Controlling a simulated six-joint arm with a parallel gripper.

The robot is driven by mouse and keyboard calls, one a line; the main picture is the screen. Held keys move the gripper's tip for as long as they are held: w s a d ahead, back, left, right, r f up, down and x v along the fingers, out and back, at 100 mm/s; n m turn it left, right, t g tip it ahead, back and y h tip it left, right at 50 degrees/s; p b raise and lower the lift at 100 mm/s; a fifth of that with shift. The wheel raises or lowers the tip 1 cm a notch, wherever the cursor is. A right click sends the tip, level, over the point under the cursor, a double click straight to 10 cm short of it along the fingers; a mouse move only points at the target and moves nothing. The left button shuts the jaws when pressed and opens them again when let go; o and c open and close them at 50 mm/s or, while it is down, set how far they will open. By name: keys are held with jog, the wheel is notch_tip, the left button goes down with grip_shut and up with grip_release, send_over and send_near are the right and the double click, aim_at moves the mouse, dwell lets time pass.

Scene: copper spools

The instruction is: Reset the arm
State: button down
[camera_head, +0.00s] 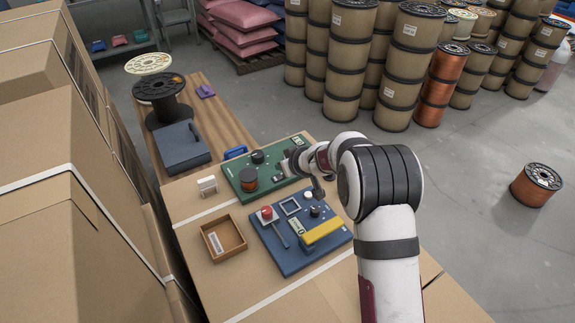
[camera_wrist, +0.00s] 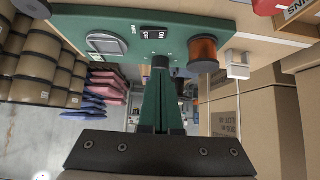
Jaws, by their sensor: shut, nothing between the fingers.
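My gripper (camera_head: 287,167) hangs over the right part of the green panel (camera_head: 228,168), at the end of my folded white arm. In the wrist view my gripper (camera_wrist: 160,64) shows its dark green fingers together and empty. The green panel (camera_wrist: 72,19) crosses the top of that view, with the fingertips overlapping its lower edge. I cannot tell whether they touch it. A copper spool (camera_head: 248,181) stands on the panel's left part and shows in the wrist view too (camera_wrist: 203,54). My arm hides part of the panel in the head view.
A blue panel (camera_head: 281,262) with a red button (camera_head: 267,212) and yellow bar (camera_head: 323,233) lies nearer. A wooden tray (camera_head: 212,243) lies at its left. Tall cartons (camera_head: 45,150) line the left; large spools (camera_head: 408,65) stand beyond. Open floor (camera_head: 470,220) lies right.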

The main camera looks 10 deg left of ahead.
jog(key=s+d+r+m+g, duration=0.1)
jog(key=s+d+r+m, duration=0.1)
jog(key=s+d+r, duration=0.35)
jog(key=s+d+r+m+g, duration=0.1)
jog(key=s+d+r, duration=0.1)
jog(key=s+r, duration=0.65)
jog(key=s+d+m+g+h, duration=0.1)
jog(key=s+d+m, duration=0.3)
jog(key=s, duration=0.5)
jog(key=s+d+f+m+g+h, duration=0.1)
jog(key=s+d+m+g+h, duration=0.1)
jog(key=s+d, duration=0.4)
jog(key=s+d+f+m+g+h, duration=0.1)
jog(key=s+d+m, duration=0.4)
jog(key=s, duration=0.7)
jog(key=shift+s+d+m+h, duration=0.15)
jog(key=shift+s+m+h, duration=0.15)
jog(key=shift+s, duration=0.1)
